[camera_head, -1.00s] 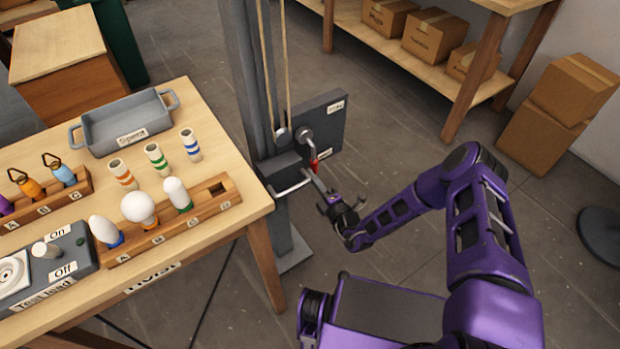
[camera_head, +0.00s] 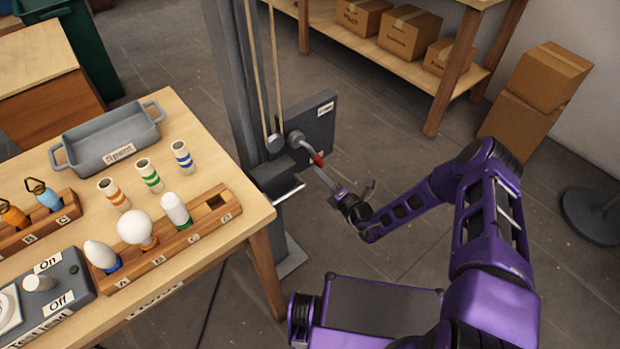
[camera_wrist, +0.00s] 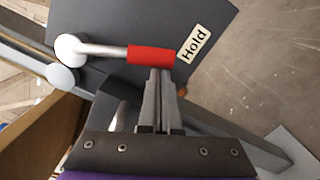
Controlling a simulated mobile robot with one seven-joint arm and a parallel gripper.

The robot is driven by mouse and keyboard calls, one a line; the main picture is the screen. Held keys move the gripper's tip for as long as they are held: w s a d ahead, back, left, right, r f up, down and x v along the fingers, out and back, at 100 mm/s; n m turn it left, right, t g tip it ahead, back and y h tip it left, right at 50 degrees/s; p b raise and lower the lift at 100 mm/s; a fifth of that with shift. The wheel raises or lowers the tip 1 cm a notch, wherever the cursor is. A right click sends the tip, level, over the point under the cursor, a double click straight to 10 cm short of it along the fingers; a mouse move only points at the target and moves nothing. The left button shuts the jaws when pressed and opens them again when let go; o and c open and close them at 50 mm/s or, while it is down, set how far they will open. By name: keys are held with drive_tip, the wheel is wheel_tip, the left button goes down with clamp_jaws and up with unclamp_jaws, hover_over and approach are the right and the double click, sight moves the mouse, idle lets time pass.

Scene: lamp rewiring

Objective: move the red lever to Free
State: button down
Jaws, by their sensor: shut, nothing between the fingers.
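The lever has a grey arm and a red grip (camera_head: 318,160). It slants down to the right from its pivot on a dark plate (camera_head: 318,128). In the wrist view the red grip (camera_wrist: 151,54) lies beside a label reading "Hold" (camera_wrist: 194,44). My gripper (camera_head: 328,180) is shut and empty, just below the red grip. In the wrist view its fingertips (camera_wrist: 160,74) meet the grip's lower edge; I cannot tell whether they press on it. The plate's upper label (camera_head: 325,108) is too small to read in the head view.
A grey post (camera_head: 232,90) with ropes and a light bar (camera_head: 290,193) stands beside the plate. The workbench (camera_head: 225,160), with bulbs and a grey tray (camera_head: 72,155), is on the left. Floor to the right of the plate is clear up to my arm.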

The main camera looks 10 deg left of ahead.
drive_tip(key=w+d+r+n+p, duration=0.2)
drive_tip(key=w+d+r+n, duration=0.3)
drive_tip(key=r+n, duration=0.3)
drive_tip(key=shift+w+d+r+n+y, duration=0.3)
drive_tip(key=shift+w+n, duration=0.4)
drive_tip(key=shift+n, duration=0.4)
drive_tip(key=shift+r, duration=0.1)
